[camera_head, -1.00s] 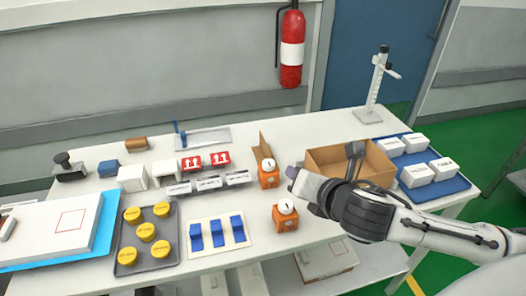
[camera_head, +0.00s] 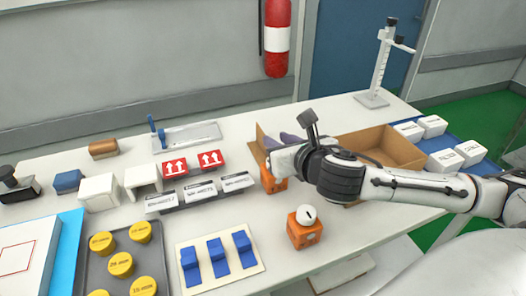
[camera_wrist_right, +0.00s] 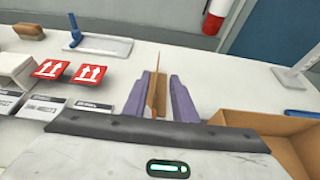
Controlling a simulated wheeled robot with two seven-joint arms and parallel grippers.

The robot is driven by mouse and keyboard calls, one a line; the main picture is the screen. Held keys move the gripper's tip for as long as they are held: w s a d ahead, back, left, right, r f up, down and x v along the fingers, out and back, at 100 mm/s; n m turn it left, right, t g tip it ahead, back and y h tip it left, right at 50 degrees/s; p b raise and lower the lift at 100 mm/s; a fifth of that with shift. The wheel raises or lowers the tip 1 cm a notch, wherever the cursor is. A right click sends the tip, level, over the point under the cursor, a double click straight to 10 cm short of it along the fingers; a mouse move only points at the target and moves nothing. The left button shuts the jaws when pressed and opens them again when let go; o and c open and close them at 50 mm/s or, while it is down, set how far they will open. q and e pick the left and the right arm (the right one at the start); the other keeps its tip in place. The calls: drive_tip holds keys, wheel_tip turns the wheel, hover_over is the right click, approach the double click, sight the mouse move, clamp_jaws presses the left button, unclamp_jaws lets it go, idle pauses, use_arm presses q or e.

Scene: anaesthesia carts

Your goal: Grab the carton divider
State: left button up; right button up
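The carton divider (camera_head: 259,141), a thin upright brown cardboard panel, stands on the table left of the open carton (camera_head: 402,148). My right gripper (camera_head: 283,145) is at the divider and hides part of it in the head view. In the right wrist view the divider (camera_wrist_right: 155,88) stands edge-on between the two purple fingers of my right gripper (camera_wrist_right: 161,92). The fingers are apart, one on each side of it, and do not look closed on it. My left gripper is not in view.
An orange block with a white knob (camera_head: 305,228) stands in front of my right gripper; another orange block (camera_head: 272,183) is partly hidden beneath it. Red arrow boxes (camera_head: 210,159) and white labelled boxes (camera_head: 200,191) lie left. A blue mat (camera_head: 462,147) with white boxes is right.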

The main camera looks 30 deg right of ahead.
drive_tip(key=x, duration=0.5)
drive_tip(key=shift+w+a+f+b, duration=0.15)
drive_tip(key=shift+a+f+b, duration=0.05)
drive_tip(key=shift+f+b, duration=0.15)
clamp_jaws()
